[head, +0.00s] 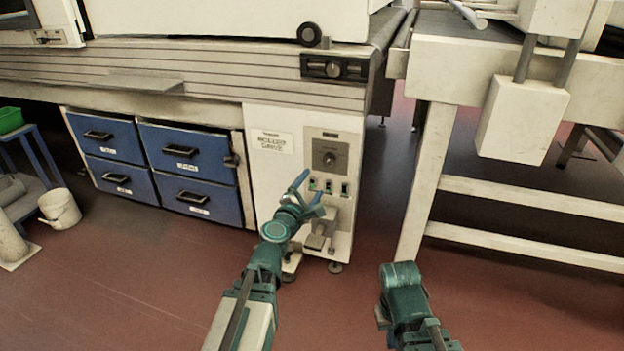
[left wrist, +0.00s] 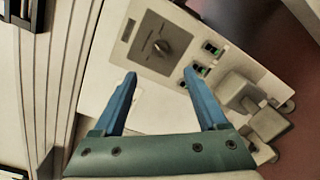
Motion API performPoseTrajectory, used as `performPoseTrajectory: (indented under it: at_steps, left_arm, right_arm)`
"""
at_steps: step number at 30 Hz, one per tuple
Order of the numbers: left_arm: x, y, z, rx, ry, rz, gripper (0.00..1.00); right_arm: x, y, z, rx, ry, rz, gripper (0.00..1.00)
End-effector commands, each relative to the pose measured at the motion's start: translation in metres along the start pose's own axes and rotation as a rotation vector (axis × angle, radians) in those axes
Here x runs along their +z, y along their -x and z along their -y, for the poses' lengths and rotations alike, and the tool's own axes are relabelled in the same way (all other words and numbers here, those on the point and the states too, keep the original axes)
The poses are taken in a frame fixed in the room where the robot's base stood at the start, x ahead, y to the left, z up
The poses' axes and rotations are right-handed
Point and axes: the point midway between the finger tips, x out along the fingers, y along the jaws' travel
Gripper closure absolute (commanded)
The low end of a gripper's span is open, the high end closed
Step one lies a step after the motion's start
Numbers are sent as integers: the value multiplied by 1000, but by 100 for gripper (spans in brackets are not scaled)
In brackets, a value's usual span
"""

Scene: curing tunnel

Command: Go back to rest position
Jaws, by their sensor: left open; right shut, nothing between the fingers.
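My left gripper (head: 309,190) is open, with its two blue fingers in front of the white control cabinet (head: 270,170). In the left wrist view the left gripper (left wrist: 161,73) has its fingers spread, with nothing between them. The panel's dark rotary knob (left wrist: 161,47) shows just beyond the fingertips; in the head view the knob (head: 329,158) is above and to the right of them. Several small switches (left wrist: 197,69) are below the knob. Of my right arm only the teal wrist part (head: 402,285) shows at lower right; its fingers cannot be seen.
Blue drawers (head: 190,152) are under the long bench at left. A white bucket (head: 60,208) and a green bin (head: 10,120) are at far left. A white-legged conveyor frame (head: 426,180) stands at right. The red-brown floor (head: 140,280) in front is open.

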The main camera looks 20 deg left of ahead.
Motion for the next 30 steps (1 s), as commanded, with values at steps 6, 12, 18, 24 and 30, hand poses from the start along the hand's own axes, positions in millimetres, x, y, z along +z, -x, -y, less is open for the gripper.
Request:
performPoseTrajectory:
  at_steps: [6,12,18,24,30]
  left_arm:
    - [1,3,1,0,0,1,25]
    - [9,2,4,-21,-30,17,25]
    - [86,13,60,-273,-405,223,25]
    - [143,82,162,-731,-1053,582,25]
    - [127,160,198,-1142,-1516,846,25]
  right_arm:
    - [0,0,0,0,0,0,100]
    - [0,4,0,0,0,0,100]
    - [2,33,-4,0,3,1,100]
    - [4,75,-8,1,7,2,100]
    - [6,103,-11,2,10,3,100]
